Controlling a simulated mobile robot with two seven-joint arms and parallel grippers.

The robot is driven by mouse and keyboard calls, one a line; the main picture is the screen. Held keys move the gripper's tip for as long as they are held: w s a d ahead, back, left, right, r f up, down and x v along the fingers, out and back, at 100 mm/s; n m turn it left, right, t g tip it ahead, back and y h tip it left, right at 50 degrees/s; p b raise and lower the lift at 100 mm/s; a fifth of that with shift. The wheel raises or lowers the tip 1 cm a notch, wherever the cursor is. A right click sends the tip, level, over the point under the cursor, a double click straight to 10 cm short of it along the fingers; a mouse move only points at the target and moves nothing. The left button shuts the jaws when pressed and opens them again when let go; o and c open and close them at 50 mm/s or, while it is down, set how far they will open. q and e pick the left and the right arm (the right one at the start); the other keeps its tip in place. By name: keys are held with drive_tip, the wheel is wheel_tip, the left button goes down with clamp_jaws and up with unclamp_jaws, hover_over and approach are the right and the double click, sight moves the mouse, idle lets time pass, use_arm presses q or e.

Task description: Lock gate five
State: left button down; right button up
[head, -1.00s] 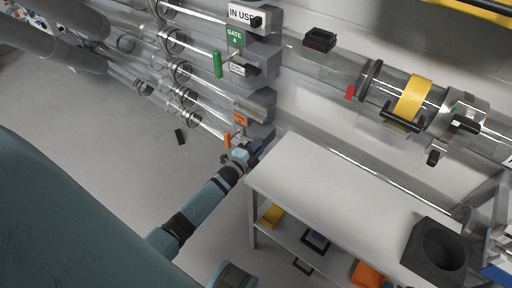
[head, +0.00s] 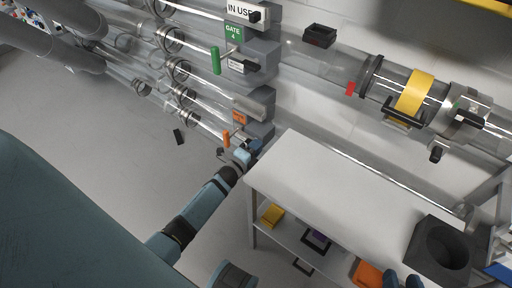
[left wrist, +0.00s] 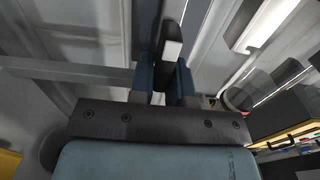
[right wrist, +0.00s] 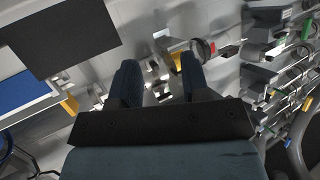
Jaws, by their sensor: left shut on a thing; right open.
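Gate five seems to be the unit with an orange plate (head: 239,117) and an orange handle (head: 227,139), below the green gate 4 plate (head: 234,34); its lettering is too small to read. My left gripper (head: 243,157) is at the low end of this unit, beside the white table's corner. In the left wrist view, its fingers are shut on a black piece (left wrist: 168,25) with a pale end face. What that piece joins is hidden.
The white table (head: 335,185) holds a dark block with a round hole (head: 440,245). Yellow (head: 272,215) and orange (head: 368,274) items sit on its lower shelf. Clear tubes run behind it, one with a yellow band (head: 411,92). A small black piece (head: 179,137) shows against the floor.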

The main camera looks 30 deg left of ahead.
use_arm(q)
drive_tip(key=c, duration=1.1)
unclamp_jaws()
drive_tip(key=shift+c, duration=0.2)
use_arm(e)
drive_tip(key=shift+d, duration=0.1)
use_arm(q)
drive_tip(key=s+a+p, duration=0.1)
drive_tip(key=s+p, duration=0.1)
drive_tip(key=s, duration=1.2)
use_arm(e)
drive_tip(key=shift+s+d+f+g+h, duration=0.3)
drive_tip(key=shift+d+f+g, duration=0.1)
drive_tip(key=shift+f, duration=0.2)
drive_tip(key=shift+s+d+f+g+h, duration=0.2)
drive_tip(key=shift+s+d+f+g, duration=0.15)
drive_tip(key=shift+f, duration=0.25)
use_arm(q)
drive_tip(key=shift+w, duration=0.1)
